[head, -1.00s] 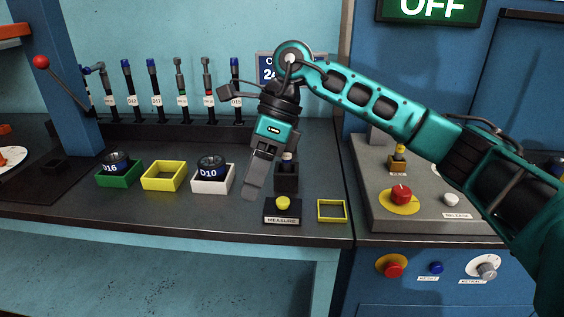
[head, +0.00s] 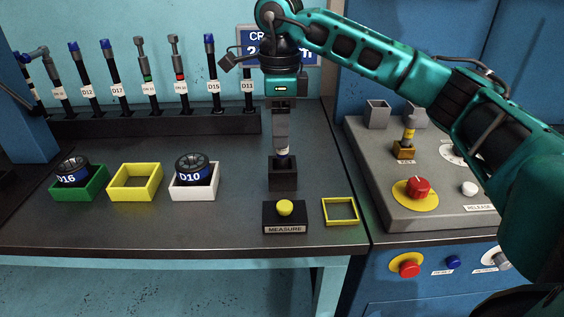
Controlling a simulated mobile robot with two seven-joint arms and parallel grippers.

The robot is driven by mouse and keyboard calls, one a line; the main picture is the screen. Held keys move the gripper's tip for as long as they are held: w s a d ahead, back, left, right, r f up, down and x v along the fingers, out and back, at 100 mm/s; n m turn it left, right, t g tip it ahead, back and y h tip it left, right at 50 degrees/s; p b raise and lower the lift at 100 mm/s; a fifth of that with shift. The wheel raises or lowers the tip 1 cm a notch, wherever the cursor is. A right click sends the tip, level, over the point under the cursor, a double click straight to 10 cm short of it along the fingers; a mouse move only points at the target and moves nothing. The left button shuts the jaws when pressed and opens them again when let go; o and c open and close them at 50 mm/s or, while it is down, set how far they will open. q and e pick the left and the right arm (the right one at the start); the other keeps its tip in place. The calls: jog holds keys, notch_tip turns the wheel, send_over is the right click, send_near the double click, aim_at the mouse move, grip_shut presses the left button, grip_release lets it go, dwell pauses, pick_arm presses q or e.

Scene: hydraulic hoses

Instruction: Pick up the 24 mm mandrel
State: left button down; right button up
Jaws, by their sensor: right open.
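My right gripper (head: 281,140) points straight down over a small black block holder (head: 283,178) on the bench. Its jaws are open, though from this side the fingers overlap into one shape. A short pale piece stands in the block, mostly hidden behind the fingers; I cannot tell whether they touch it. No readable 24 mm marking shows on any part, so I cannot tell for sure which one is the mandrel. A small upright part with a yellow band (head: 409,132) stands in a brown block on the grey console at the right. My left gripper is not in view.
A rack (head: 150,124) of several labelled hoses stands at the back. Green (head: 56,191), yellow (head: 112,192) and white (head: 181,188) trays stand left. The MEASURE button box (head: 285,221) and a yellow frame (head: 327,213) lie in front. The grey console (head: 375,190) is right.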

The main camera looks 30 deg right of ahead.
aim_at(282, 155)
jog(key=f, duration=0.2)
jog(key=d+f, duration=0.1)
jog(key=f, duration=0.1)
jog(key=shift+w+f, duration=0.15)
jog(key=shift+w, duration=0.05)
jog(key=shift+a+f, duration=0.1)
jog(key=shift+f, duration=0.45)
grip_shut()
jog(key=shift+r, duration=0.1)
